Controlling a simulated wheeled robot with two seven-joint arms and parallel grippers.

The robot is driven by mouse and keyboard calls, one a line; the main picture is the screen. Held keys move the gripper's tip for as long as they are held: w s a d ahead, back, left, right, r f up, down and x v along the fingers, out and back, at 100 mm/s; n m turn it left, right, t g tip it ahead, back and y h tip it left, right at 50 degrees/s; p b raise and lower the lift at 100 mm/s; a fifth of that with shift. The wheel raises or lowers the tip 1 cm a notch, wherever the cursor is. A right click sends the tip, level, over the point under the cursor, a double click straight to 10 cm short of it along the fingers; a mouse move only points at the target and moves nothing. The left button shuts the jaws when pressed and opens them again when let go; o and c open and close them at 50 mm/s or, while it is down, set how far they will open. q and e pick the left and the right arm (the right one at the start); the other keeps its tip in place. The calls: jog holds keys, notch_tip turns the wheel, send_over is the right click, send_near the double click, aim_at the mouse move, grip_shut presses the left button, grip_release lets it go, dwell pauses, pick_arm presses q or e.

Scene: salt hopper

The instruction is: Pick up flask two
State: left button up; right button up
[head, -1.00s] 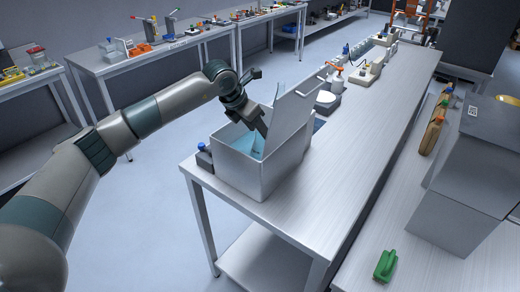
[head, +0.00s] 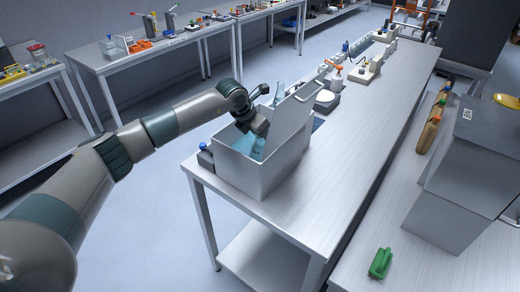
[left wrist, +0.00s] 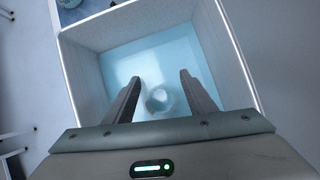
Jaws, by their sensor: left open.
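The grey-white box (head: 255,178) is an open bath with pale blue liquid, its lid (head: 291,112) raised on the right. My left gripper (head: 259,143) points down into it. In the left wrist view, the left gripper (left wrist: 160,85) has its two fingers apart inside the bath's walls (left wrist: 82,70). A round, pale, clear shape (left wrist: 160,101), perhaps a flask seen from above, shows between the fingers; I cannot tell its depth or whether it touches them. A clear conical flask (head: 279,93) stands behind the bath. No label marks flask two. The right gripper is not in view.
A small dark, blue-topped bottle (head: 204,153) stands at the bath's left. A white round-topped device (head: 326,99) and other instruments stand farther along the bench (head: 335,165). The raised lid stands close to my gripper.

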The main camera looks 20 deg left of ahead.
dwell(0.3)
pick_arm(q)
grip_shut()
jog(key=shift+r, duration=0.1)
jog(key=shift+r+b, duration=0.4)
jog(key=shift+r, duration=0.15)
notch_tip(320, 180, up, 8)
jog(key=b, duration=0.3)
jog(key=shift+f, duration=0.25)
jog(key=shift+r+b, duration=0.3)
jog(key=shift+r, duration=0.35)
